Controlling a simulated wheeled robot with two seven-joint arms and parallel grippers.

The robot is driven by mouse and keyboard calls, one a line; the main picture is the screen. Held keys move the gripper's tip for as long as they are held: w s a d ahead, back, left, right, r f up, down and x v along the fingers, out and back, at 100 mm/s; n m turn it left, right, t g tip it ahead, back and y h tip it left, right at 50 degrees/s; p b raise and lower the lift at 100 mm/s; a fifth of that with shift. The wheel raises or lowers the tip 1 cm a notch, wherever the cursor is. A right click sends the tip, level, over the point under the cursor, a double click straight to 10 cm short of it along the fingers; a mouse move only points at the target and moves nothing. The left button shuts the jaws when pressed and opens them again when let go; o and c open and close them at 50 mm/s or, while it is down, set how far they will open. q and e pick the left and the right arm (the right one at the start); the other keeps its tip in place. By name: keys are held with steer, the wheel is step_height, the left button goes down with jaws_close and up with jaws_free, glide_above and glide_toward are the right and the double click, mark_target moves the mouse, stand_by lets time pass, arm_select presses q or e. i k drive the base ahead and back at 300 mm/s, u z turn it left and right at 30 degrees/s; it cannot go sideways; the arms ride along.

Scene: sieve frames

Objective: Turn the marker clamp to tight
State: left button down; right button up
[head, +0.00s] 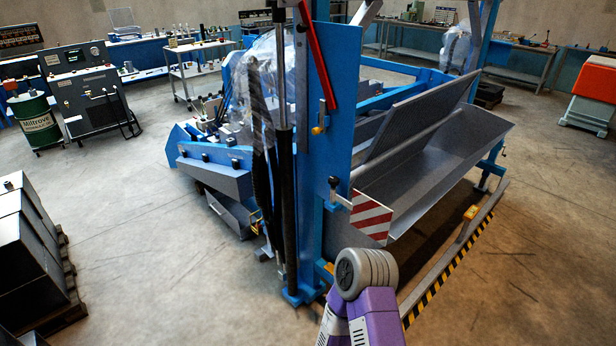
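A red-and-white striped marker board (371,216) hangs at the right side of a blue upright post (335,85) on the machine. A small clamp handle with a dark knob (334,181) sits on the post just above and left of the board; it looks like the marker clamp. Its tight or loose setting cannot be told at this size. One of my arms, purple with a grey ribbed joint, rises from the bottom edge below the board, apart from the handle. No gripper fingers of mine show.
A yellow-handled lever (320,122) sits higher on the post. A grey metal trough (440,165) extends to the right. A rail with black-and-yellow stripes (450,270) runs low at the right. Dark crates (28,245) stand at far left. Open floor lies on both sides.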

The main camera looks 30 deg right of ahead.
mark_target(334, 182)
steer(key=z, duration=0.1)
steer(key=i, duration=1.15)
steer(key=z, duration=0.6)
